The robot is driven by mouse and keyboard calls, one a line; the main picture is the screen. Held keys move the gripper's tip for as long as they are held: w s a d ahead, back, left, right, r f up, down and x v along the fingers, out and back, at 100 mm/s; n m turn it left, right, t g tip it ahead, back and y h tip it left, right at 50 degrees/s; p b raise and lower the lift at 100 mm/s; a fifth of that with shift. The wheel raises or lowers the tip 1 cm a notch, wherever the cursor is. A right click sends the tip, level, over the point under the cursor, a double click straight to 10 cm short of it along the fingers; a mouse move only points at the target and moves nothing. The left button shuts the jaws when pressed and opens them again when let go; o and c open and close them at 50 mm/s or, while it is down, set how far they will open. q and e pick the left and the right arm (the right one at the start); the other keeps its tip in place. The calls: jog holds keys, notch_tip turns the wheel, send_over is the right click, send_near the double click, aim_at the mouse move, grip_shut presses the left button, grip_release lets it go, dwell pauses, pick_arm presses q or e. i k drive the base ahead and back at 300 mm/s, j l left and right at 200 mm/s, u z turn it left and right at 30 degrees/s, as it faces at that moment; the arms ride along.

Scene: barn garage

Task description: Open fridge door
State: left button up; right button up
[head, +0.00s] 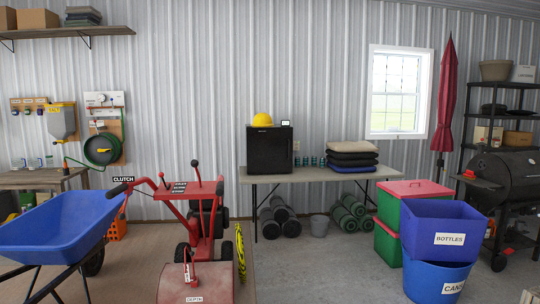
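A small black fridge (270,149) stands on the left part of a folding table against the corrugated metal wall. Its door looks closed, and its front faces me. A yellow hard hat (262,119) and a small white-framed device (286,123) sit on top of it. Neither of my grippers shows in the head view.
The grey table (345,172) also holds small cans and stacked cushions (352,156). A red tilling machine (199,240) and blue wheelbarrow (62,228) stand at left front. Blue bins (441,235) and red-lidded green boxes (388,242) stand at right. Floor (320,270) between is clear.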

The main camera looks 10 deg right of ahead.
aim_at(269, 150)
jog(key=i+z, duration=0.35)
jog(key=i, duration=0.8)
jog(key=i+l+z, duration=0.2)
jog(key=i, duration=0.65)
jog(key=i+j+z, duration=0.2)
jog(key=i, duration=0.6)
jog(key=i+j+z, duration=0.2)
jog(key=i, duration=0.65)
jog(key=i+u, duration=0.2)
jog(key=i, duration=0.4)
jog(key=i+u, duration=0.15)
jog(key=i, duration=0.45)
jog(key=i+u, duration=0.2)
jog(key=i, duration=0.4)
jog(key=i+l+u, duration=0.15)
jog(key=i, duration=0.45)
jog(key=l, duration=0.1)
